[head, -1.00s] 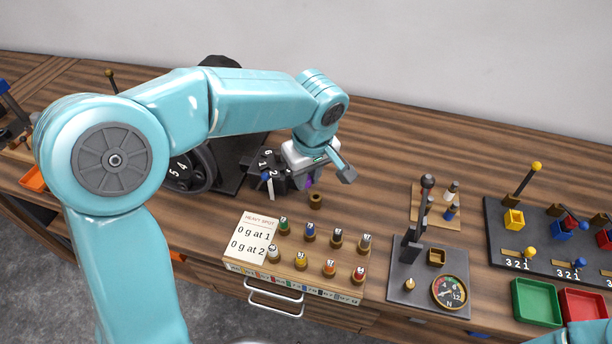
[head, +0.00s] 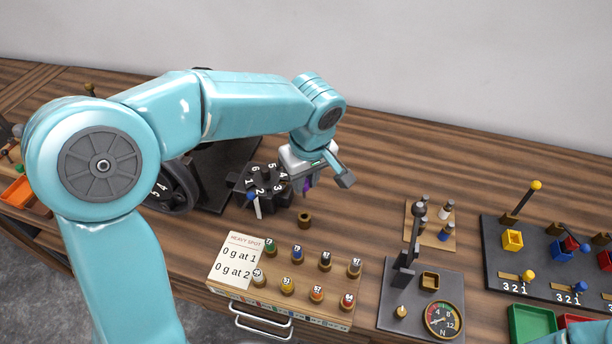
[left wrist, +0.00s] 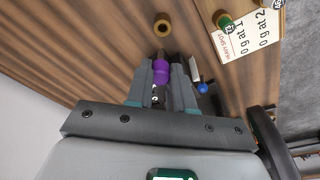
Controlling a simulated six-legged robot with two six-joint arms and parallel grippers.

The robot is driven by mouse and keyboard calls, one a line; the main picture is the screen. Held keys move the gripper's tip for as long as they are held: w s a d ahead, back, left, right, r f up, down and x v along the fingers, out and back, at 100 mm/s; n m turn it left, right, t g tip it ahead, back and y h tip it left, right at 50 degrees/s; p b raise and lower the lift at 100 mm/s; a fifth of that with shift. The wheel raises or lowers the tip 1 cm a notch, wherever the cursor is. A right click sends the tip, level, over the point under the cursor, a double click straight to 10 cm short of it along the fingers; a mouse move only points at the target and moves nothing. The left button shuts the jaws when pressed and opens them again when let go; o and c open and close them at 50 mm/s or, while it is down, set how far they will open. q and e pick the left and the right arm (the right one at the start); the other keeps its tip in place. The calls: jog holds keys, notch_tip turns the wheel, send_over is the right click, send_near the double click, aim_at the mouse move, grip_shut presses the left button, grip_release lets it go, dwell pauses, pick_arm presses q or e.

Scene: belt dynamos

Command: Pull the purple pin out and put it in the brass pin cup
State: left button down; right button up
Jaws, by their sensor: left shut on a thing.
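My left gripper (head: 306,187) is shut on the purple pin (left wrist: 161,72). In the left wrist view the pin's purple body sits between the two fingers, with a dark end beyond the tips. In the head view the gripper hides most of the pin, and only a bit of purple (head: 307,185) shows. The brass pin cup (head: 304,219) stands on the table just in front of the gripper, apart from it; it also shows in the left wrist view (left wrist: 162,24). My right gripper is out of view.
A black numbered hub (head: 262,190) with a white, blue-ended piece (head: 256,207) is left of the gripper. A board of numbered weights (head: 290,285) lies in front of the cup. A dark plate with a dial (head: 442,320) is to the right. Bare table lies right of the cup.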

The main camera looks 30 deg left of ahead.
aim_at(306, 191)
pick_arm(q)
jog(key=shift+s+d+f+b, duration=0.1)
jog(key=shift+f+b, duration=0.15)
jog(key=shift+b, duration=0.1)
notch_tip(306, 191, down, 5)
jog(key=b, duration=0.4)
jog(key=shift+f+b, duration=0.2)
jog(key=shift+b, duration=0.2)
jog(key=shift+b, duration=0.3)
dwell(1.2)
jog(key=shift+f+b, duration=1.95)
jog(key=shift+f, duration=0.15)
jog(key=c, duration=0.9)
grip_release()
jog(key=shift+r, duration=0.1)
